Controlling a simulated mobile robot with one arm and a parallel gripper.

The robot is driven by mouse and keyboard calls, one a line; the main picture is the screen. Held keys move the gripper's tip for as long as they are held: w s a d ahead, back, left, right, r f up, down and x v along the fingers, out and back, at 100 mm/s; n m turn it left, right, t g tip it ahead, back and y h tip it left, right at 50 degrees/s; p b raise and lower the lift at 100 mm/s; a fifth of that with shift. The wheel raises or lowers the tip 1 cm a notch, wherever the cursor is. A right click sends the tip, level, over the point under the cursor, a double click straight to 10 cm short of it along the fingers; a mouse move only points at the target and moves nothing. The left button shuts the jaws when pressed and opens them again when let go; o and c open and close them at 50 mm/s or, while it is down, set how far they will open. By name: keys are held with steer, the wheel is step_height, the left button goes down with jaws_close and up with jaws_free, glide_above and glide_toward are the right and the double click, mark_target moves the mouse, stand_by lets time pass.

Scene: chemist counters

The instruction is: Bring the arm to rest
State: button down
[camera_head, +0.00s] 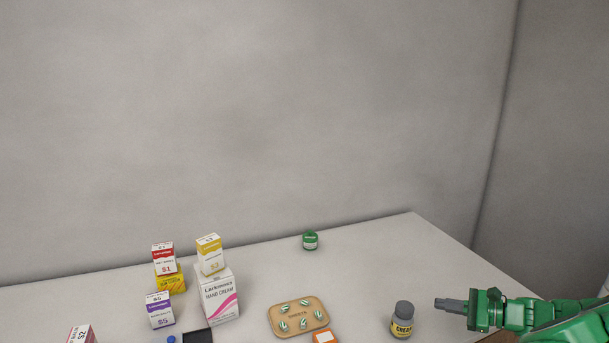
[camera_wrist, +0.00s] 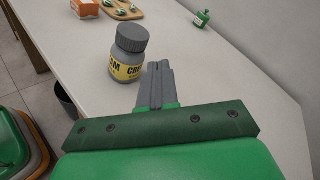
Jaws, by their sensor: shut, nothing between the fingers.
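My gripper (camera_head: 451,305) is at the lower right of the head view, at the end of my green arm, pointing left. Its grey fingers are together and empty. In the wrist view my gripper (camera_wrist: 159,68) also shows shut. A grey jar with a yellow cream label (camera_head: 402,319) stands upright on the counter, just left of my fingertips in the head view. The jar (camera_wrist: 129,52) is beside the fingers in the wrist view, and I see no grip on it.
The counter (camera_head: 365,262) is clear around a green-lidded jar (camera_head: 310,240). A tan tray (camera_head: 276,320) holds several striped pieces, with an orange box (camera_head: 325,337) in front. Stacked boxes, including a hand cream box (camera_head: 218,297), stand left. A dark bin (camera_wrist: 66,101) is below the counter.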

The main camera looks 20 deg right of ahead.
steer(key=w+a+r+n+g, duration=0.1)
steer(key=a+r, duration=0.1)
steer(key=a, duration=0.1)
steer(key=w+a+r+n+y, duration=0.1)
steer(key=a, duration=0.2)
steer(key=w+a+r+n+g, duration=0.1)
steer(key=w+a+r, duration=0.1)
steer(key=shift+a+r+n+g+y, duration=0.3)
steer(key=shift+a+y, duration=0.1)
steer(key=a+r+n+g, duration=0.3)
steer(key=a, duration=0.6)
steer(key=a+r+n+g, duration=0.3)
steer(key=a, duration=0.6)
steer(key=s+a+r+n+g+h, duration=0.1)
steer(key=s+a+n+g, duration=0.15)
steer(key=a, duration=0.45)
steer(key=s+a+r+n+g+h, duration=0.1)
steer(key=s+a+n+g+h, duration=0.1)
steer(key=s+a+n, duration=0.3)
steer(key=s+a+n+h, duration=0.2)
steer(key=s+h, duration=0.2)
steer(key=s, duration=0.5)
steer(key=s+a+n+h, duration=0.2)
steer(key=s+h, duration=0.2)
steer(key=s, duration=0.6)
steer(key=shift+s+a+f+n+g, duration=0.3)
steer(key=shift+f+n+g, duration=0.05)
steer(key=shift+f+g, duration=0.1)
